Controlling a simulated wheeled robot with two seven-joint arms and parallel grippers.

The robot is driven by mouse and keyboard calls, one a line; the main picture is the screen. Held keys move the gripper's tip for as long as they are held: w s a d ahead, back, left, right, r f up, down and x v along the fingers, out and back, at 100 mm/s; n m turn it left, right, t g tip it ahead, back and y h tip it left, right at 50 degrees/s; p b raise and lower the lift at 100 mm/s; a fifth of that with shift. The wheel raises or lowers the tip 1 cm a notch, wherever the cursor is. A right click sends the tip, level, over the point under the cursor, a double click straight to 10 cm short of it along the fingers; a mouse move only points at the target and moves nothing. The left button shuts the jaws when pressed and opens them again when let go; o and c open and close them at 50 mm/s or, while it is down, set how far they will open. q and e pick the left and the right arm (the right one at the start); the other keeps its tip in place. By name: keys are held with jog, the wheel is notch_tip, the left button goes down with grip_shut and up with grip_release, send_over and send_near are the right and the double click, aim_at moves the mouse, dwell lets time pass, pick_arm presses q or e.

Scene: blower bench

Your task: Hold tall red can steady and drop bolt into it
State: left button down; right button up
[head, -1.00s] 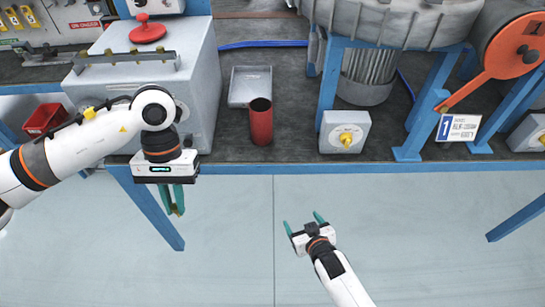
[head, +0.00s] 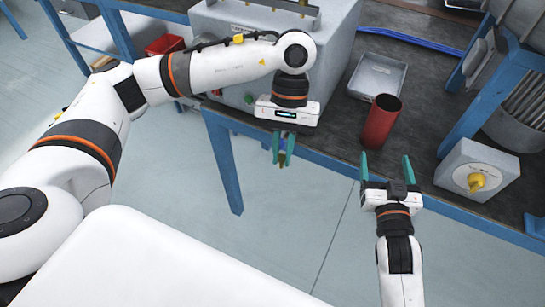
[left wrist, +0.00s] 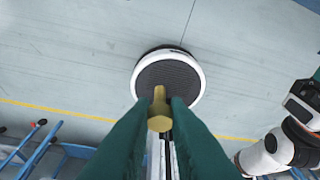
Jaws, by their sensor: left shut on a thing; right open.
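The tall red can (head: 381,121) stands upright and open-topped on the dark bench top near its front edge. My left gripper (head: 282,160) hangs in front of the bench, left of the can, with its fingers pointing down. It is shut on a brass-coloured bolt (left wrist: 159,110), whose head shows between the fingertips in the left wrist view. My right gripper (head: 386,168) is open and empty, just in front of the can and below it in the picture. Its two green fingers point toward the can, and I see no clear contact.
A grey metal tray (head: 377,77) lies behind the can. A grey box with a yellow knob (head: 476,181) stands to the right, beside a blue stand leg (head: 473,110). A large grey cabinet (head: 336,40) stands at the left. The floor before the bench is clear.

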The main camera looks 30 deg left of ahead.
aim_at(380, 134)
pick_arm(q)
jog(key=w+d+r+n+t+h, duration=0.1)
jog(key=w+d+r+n, duration=0.25)
jog(key=r, duration=0.35)
jog(key=w+d+r+n+t+h, duration=0.1)
jog(key=w+d+r+n, duration=0.25)
jog(key=r, duration=0.35)
jog(key=w+d+r+n+t+h, duration=0.1)
jog(key=w+d+r+n, duration=0.1)
jog(key=w+r+n, duration=0.4)
pick_arm(e)
jog(key=x, duration=1.2)
jog(key=shift+w+f, duration=0.1)
jog(key=shift+w, duration=0.05)
pick_arm(q)
jog(key=w+d+f+n, duration=0.1)
jog(key=w+d+f, duration=0.1)
jog(key=w+d, duration=0.1)
jog(key=w+d+f+n+t, duration=0.1)
jog(key=w+d+f, duration=0.1)
jog(key=w, duration=0.3)
jog(key=shift+w+d+f+h, duration=0.15)
jog(key=shift+w+d+h, duration=0.15)
jog(key=shift+d, duration=0.25)
jog(key=shift+f, duration=0.1)
pick_arm(e)
jog(key=c, duration=1.1)
